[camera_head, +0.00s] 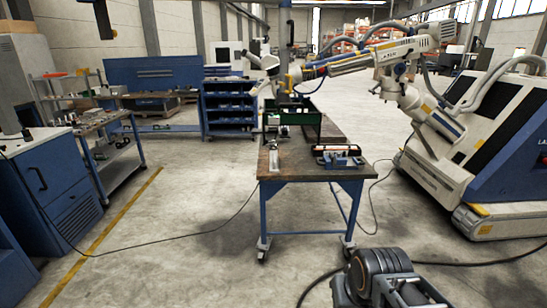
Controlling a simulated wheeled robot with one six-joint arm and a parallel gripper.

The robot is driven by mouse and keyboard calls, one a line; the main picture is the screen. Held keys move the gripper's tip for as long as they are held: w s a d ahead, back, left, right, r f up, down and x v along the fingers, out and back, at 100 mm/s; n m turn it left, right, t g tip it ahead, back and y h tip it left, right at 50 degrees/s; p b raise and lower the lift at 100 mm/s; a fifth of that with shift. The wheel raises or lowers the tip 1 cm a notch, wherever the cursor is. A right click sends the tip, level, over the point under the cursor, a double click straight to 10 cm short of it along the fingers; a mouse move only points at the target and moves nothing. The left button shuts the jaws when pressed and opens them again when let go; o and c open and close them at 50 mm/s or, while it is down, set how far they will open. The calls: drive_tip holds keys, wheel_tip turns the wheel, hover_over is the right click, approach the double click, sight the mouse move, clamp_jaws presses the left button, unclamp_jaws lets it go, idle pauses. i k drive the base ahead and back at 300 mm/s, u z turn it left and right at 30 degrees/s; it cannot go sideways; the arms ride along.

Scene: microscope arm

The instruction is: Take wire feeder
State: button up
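I cannot tell for sure which thing is the wire feeder. A small blue device (341,162) with a dark, orange-edged part behind it sits at the right front of the workbench (303,177). A narrow light-grey device (274,160) stands at the bench's left front. Green-walled equipment (297,117) stands farther back on the bench. A white jointed arm (375,55) reaches over the bench from a tracked machine at the right, with a microscope-like head (268,62) near its end. My gripper's fingers are not in view.
The tracked white and dark-blue machine (500,140) stands right of the bench. A blue cabinet (45,190) and a shelf cart (112,150) line the left. Cables cross the floor. A dark ringed unit (385,275), possibly mine, fills the bottom centre-right. Floor left of the bench is mostly clear.

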sight(274, 156)
drive_tip(key=u, duration=0.1)
drive_tip(key=i, duration=0.95)
drive_tip(key=u, duration=0.25)
drive_tip(key=i, duration=2.1)
drive_tip(key=u, duration=0.05)
